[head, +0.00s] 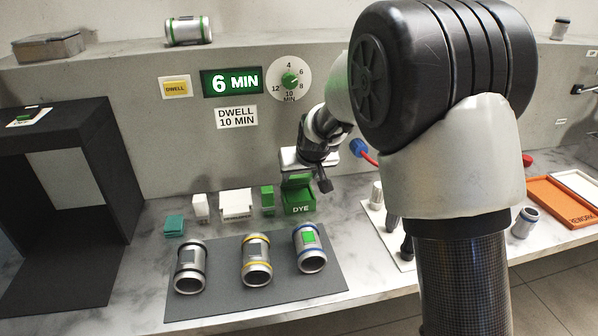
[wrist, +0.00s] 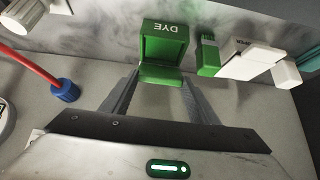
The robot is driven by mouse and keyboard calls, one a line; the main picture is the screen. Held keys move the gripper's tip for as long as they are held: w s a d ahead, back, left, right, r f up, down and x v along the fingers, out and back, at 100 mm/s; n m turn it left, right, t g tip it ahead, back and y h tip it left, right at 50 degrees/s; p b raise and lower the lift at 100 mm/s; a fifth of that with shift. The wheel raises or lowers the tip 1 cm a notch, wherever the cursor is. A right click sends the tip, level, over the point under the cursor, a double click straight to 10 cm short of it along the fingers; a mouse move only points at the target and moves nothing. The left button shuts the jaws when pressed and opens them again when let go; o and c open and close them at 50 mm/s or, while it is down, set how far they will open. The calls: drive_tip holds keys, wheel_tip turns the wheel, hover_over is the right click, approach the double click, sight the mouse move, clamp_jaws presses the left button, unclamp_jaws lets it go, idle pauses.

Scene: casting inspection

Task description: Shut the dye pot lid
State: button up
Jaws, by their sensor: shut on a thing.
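The green dye pot (head: 299,208), labelled DYE, stands on the counter against the back wall; it also shows upside down in the wrist view (wrist: 163,29). Its green lid (wrist: 160,75) is raised at the back of the pot, and the pot's open inside shows. My gripper (wrist: 160,82) is shut on the lid, one finger on each side of it. In the head view my gripper (head: 299,174) is above and behind the pot, and my wrist partly covers the lid.
In front, a dark mat (head: 220,300) holds three metal cylinders.

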drive_tip(key=s+f+b, duration=0.1)
drive_tip(key=f, duration=0.1)
drive_tip(key=s+f+b, duration=0.1)
drive_tip(key=f+b, duration=0.1)
drive_tip(key=s+d+f+b, duration=0.1)
drive_tip(key=s+f+b, duration=0.1)
drive_tip(key=f, duration=0.1)
drive_tip(key=shift+d+f, duration=0.1)
drive_tip(key=shift+s+d+f+b, duration=0.1)
drive_tip(key=shift+s+f+b, duration=0.05)
drive_tip(key=shift+f+b, duration=0.55)
drive_tip(key=shift+s+f+b, duration=0.15)
drive_tip(key=shift+f+b, duration=0.25)
drive_tip(key=shift+f, duration=0.7)
drive_tip(key=o, duration=1.5)
drive_tip(key=shift+w, duration=0.15)
drive_tip(key=shift+w+r, duration=0.1)
drive_tip(key=shift+w, duration=0.05)
drive_tip(key=shift+r, duration=0.15)
